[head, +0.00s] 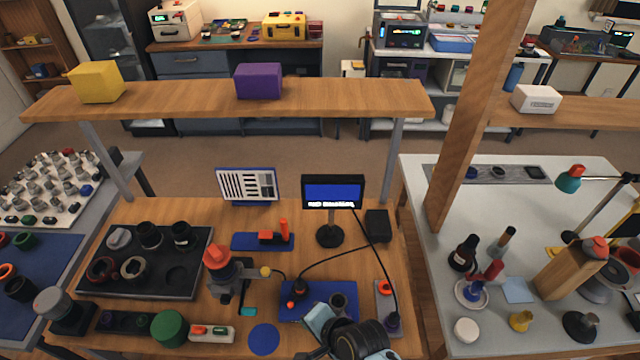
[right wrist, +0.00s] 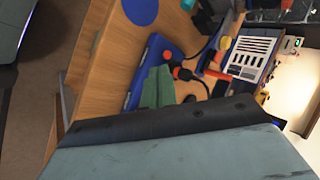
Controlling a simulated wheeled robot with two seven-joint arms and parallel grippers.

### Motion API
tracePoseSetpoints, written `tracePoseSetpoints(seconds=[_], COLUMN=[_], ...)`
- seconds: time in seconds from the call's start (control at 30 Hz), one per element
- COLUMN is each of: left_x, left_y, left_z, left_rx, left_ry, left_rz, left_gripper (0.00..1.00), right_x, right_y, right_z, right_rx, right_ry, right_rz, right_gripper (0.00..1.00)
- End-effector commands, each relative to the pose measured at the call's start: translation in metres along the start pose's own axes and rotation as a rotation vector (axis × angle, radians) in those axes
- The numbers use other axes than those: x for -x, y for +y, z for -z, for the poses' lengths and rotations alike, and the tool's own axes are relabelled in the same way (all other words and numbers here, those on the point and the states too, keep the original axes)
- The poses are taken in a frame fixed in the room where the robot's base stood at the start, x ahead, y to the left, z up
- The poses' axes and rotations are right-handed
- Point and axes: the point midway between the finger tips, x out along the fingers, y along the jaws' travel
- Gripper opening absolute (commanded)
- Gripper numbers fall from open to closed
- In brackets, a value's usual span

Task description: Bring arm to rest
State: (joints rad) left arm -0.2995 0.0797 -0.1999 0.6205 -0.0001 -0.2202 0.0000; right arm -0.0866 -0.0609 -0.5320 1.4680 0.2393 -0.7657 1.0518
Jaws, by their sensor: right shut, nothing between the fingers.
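My right arm comes in at the bottom middle of the head view, low over the front of the wooden bench. Part of the board is hidden by my arm in the head view. My left arm and gripper are not in view.
A black parts tray (head: 195,288) with several rings stands at the left. A small display (head: 332,192) and a striped chart (head: 247,184) stand at the back. A cable crosses the bench. A wooden shelf (head: 330,97) spans above, and a post (head: 468,125) rises at right.

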Motion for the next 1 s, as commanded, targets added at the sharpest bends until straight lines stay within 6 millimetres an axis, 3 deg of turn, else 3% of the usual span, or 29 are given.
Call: tracePoseSetpoints(seconds=[0.17,0.27,0.37,0.6,1.0], left_x=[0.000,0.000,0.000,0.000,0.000], left_y=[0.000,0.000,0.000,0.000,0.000], left_z=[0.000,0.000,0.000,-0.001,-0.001], left_rx=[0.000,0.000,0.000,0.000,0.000], left_ry=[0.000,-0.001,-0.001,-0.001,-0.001], left_rz=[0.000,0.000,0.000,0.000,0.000], left_gripper=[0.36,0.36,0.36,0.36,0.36], right_x=[0.004,0.021,0.054,0.155,0.256], right_y=[0.003,0.012,0.029,0.079,0.116], right_z=[0.002,0.009,0.022,0.052,0.065], right_rx=[0.017,0.083,0.207,0.540,0.814], right_ry=[0.003,0.015,0.034,0.052,0.017], right_rz=[-0.007,-0.034,-0.091,-0.291,-0.498], right_gripper=[0.00,0.00,0.00,0.00,0.00])
